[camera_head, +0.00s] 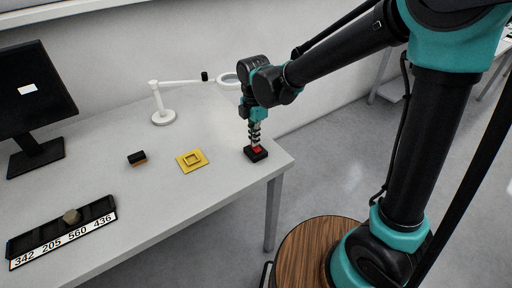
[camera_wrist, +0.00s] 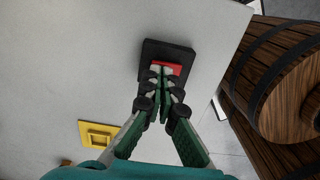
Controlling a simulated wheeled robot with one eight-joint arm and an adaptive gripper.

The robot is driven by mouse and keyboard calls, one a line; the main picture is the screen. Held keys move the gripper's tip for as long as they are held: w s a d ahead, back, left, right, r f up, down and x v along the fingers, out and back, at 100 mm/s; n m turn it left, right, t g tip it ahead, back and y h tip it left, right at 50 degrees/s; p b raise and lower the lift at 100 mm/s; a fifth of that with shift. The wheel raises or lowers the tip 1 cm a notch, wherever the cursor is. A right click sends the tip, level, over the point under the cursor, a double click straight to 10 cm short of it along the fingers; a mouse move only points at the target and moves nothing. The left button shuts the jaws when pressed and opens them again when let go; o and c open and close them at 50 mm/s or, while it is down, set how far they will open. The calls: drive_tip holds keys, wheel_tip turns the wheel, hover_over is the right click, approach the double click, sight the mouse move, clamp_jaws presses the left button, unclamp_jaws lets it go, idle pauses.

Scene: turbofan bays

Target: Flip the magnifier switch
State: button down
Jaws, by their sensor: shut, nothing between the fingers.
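The magnifier (camera_head: 229,79) is a white lamp-like ring on a jointed arm with a round base (camera_head: 163,117) at the back of the white table. A black switch box with a red rocker (camera_head: 257,150) sits near the table's right corner. In the wrist view the red rocker (camera_wrist: 167,67) lies in its black housing (camera_wrist: 152,49). My gripper (camera_head: 255,143) points down at the switch with its fingers together and empty. In the wrist view its fingertips (camera_wrist: 160,74) overlap the red rocker's near part. I cannot tell whether they touch it.
A yellow square plate (camera_head: 181,164) and a small black-and-orange block (camera_head: 137,158) lie left of the switch. A black tray with number labels (camera_head: 62,240) is at the front left, and a monitor (camera_head: 35,95) stands behind it. Wooden barrels (camera_wrist: 276,85) stand beyond the table's right edge.

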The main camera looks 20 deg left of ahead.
drive_tip(key=shift+f, duration=0.4)
idle(0.3)
drive_tip(key=shift+r, duration=3.5)
drive_tip(key=shift+d, duration=0.1)
drive_tip(key=w+d+f+m+t, duration=0.1)
drive_tip(key=w+d+f+m, duration=0.1)
drive_tip(key=d+m, duration=0.6)
drive_tip(key=w+d+f+m+t, duration=0.15)
drive_tip(key=d+m, duration=0.35)
drive_tip(key=d, duration=0.7)
drive_tip(key=s+d+f+m+t, duration=0.1)
drive_tip(key=s+d+f+m, duration=0.2)
drive_tip(key=d+m, duration=0.4)
drive_tip(key=s+d+f+m, duration=0.3)
drive_tip(key=s+d+m, duration=0.1)
drive_tip(key=d+m, duration=0.3)
drive_tip(key=d, duration=0.2)
drive_tip(key=shift+s+d+f+m+t, duration=0.3)
drive_tip(key=shift+s+f+m+t, duration=0.05)
drive_tip(key=shift+s+m, duration=0.05)
